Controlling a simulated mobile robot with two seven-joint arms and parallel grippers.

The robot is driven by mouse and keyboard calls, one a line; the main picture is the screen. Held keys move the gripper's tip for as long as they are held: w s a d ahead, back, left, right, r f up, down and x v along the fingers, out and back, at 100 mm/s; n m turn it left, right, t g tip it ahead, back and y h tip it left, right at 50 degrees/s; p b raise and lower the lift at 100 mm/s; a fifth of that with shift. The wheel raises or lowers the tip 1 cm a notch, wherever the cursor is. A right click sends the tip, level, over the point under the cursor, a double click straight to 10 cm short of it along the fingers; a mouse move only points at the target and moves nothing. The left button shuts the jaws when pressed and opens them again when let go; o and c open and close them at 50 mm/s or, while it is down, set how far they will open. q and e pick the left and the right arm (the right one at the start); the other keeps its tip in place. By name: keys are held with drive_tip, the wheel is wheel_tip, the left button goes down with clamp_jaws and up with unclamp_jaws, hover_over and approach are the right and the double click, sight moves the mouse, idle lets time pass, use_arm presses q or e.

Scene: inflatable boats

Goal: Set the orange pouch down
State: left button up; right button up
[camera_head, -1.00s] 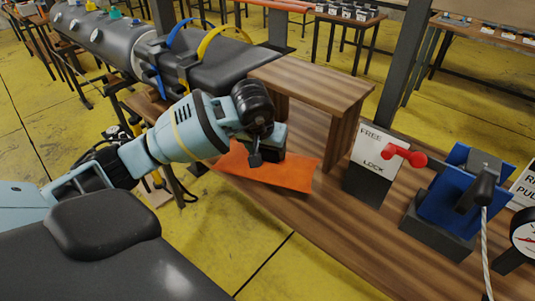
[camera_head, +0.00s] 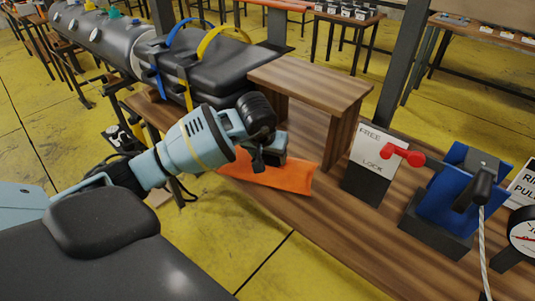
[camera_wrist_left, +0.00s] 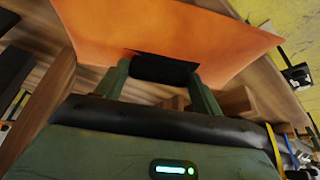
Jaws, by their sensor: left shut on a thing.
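The orange pouch (camera_head: 285,177) is a flat orange piece at the near left part of the wooden table, below my left gripper (camera_head: 268,165). My left gripper is shut on the pouch near its edge. In the left wrist view the pouch (camera_wrist_left: 120,25) spreads out beyond the fingers (camera_wrist_left: 165,72), with a dark patch between the fingertips. Whether the pouch's underside touches the table cannot be told. My right gripper is not in view.
A small wooden riser (camera_head: 315,85) stands behind the pouch. A FREE/LOCK sign with a red lever (camera_head: 402,155) and a blue device (camera_head: 455,195) stand to the right. Bare table (camera_head: 325,222) lies in front of them. A grey inflatable boat (camera_head: 225,65) lies behind left.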

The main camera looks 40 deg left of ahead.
use_arm(q)
drive_tip(key=shift+f, duration=0.1)
drive_tip(key=o, duration=1.5)
drive_tip(key=shift+r, duration=0.25)
drive_tip(key=v, duration=1.1)
drive_tip(key=shift+s+d+r+p, duration=0.1)
drive_tip(key=shift+s+r+p, duration=0.05)
drive_tip(key=shift+r+p, duration=0.2)
